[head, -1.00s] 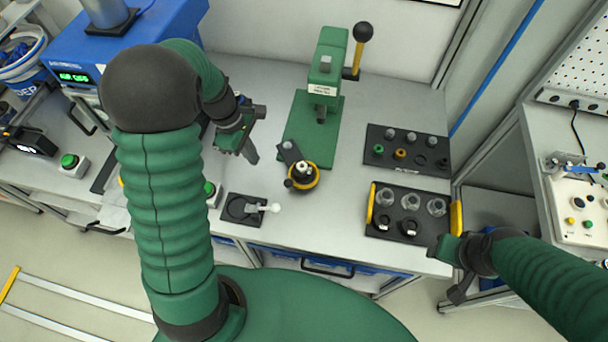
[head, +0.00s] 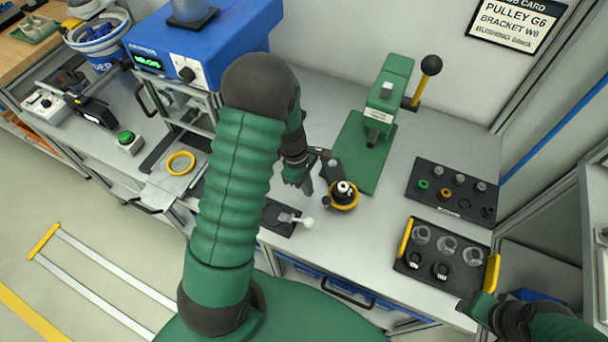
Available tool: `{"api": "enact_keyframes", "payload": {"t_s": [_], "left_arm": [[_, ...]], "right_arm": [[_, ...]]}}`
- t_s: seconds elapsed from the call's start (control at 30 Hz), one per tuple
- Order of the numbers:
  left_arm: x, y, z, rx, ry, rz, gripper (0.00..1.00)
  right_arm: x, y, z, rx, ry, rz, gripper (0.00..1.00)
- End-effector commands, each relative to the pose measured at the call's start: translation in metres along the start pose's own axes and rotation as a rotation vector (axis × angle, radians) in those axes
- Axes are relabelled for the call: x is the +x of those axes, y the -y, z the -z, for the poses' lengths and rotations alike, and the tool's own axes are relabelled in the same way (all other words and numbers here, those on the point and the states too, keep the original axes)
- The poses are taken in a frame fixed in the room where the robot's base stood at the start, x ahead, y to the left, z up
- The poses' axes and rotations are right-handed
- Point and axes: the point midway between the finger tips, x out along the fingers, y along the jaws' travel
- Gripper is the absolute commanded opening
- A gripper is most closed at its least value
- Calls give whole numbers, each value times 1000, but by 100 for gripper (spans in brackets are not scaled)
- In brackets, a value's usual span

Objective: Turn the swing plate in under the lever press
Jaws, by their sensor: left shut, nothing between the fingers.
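The green lever press (head: 390,85) stands at the back of the bench on a green base (head: 368,150). Its lever is yellow with a black ball knob and points up. The swing plate (head: 342,195), a round plate with a yellow rim, sits at the front left of the base on a dark arm, out from under the ram. A dark and pale part stands on it. My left gripper (head: 307,186) is shut and empty, just left of the swing plate; whether it touches the dark arm is unclear. My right gripper (head: 476,304) is low at the right, its fingers unclear.
A small black fixture with a white-knobbed lever (head: 285,218) sits at the front edge. A blue machine (head: 200,50) stands left.

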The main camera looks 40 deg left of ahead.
Motion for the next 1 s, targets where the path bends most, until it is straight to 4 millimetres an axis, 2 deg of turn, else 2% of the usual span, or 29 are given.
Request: {"api": "enact_keyframes", "payload": {"t_s": [0.03, 0.1, 0.23, 1.0], "left_arm": [[-1, 0, -13, 6, 2, 1, 0], [3, 0, -23, 7, 1, 1, 0], [8, 0, -34, 3, 1, -1, 0], [11, -1, -44, -46, 2, -11, 0]], "right_arm": [[-6, 0, 1, 0, 0, 0, 48], [-8, 0, 2, 0, 0, 0, 48], [-10, 0, 2, 0, 0, 0, 48], [-14, 0, 3, 0, 0, 0, 48]]}}
